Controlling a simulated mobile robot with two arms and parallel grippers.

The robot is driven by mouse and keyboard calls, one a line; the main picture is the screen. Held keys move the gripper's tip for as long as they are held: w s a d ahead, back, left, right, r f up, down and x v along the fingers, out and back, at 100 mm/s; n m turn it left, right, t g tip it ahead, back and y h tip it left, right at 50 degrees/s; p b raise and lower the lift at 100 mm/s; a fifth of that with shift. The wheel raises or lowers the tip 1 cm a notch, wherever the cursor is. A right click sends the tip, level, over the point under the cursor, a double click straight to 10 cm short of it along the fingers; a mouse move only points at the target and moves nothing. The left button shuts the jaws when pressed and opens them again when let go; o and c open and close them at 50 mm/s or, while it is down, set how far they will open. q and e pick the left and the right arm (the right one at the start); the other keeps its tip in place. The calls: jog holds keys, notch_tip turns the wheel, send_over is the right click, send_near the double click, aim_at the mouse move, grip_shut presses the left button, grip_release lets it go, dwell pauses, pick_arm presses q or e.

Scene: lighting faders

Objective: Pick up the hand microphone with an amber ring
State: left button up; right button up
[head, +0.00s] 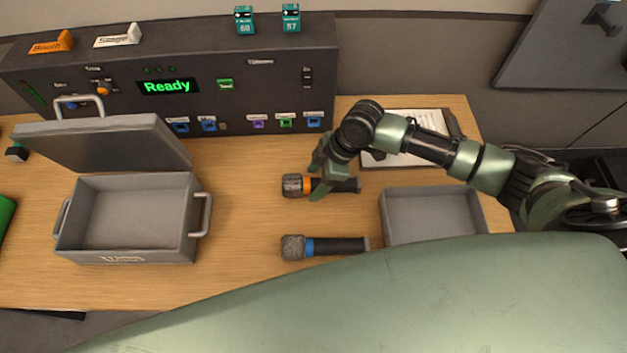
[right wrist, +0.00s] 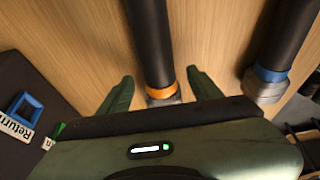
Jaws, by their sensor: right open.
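The hand microphone with an amber ring (head: 294,185) lies on the wooden table, its mesh head to the left and its dark handle to the right. My right gripper (head: 317,182) is over it, open, with a finger on either side of it. In the right wrist view the amber-ring microphone (right wrist: 149,45) lies between the two open fingertips (right wrist: 160,88); I cannot tell whether they touch it. A second microphone with a blue ring (head: 325,246) lies nearer me, and it also shows in the right wrist view (right wrist: 285,45). My left gripper is not in view.
An open grey case (head: 190,245) with a raised lid stands at the left. A grey tray (head: 483,208) stands right of the microphones, with a clipboard (head: 400,157) behind it. A dark control panel (head: 215,80) runs along the back.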

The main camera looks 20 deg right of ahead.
jog(key=shift+a+f, duration=0.2)
jog(key=shift+f, duration=0.25)
grip_shut()
jog(key=shift+w, duration=0.1)
jog(key=shift+r, duration=0.15)
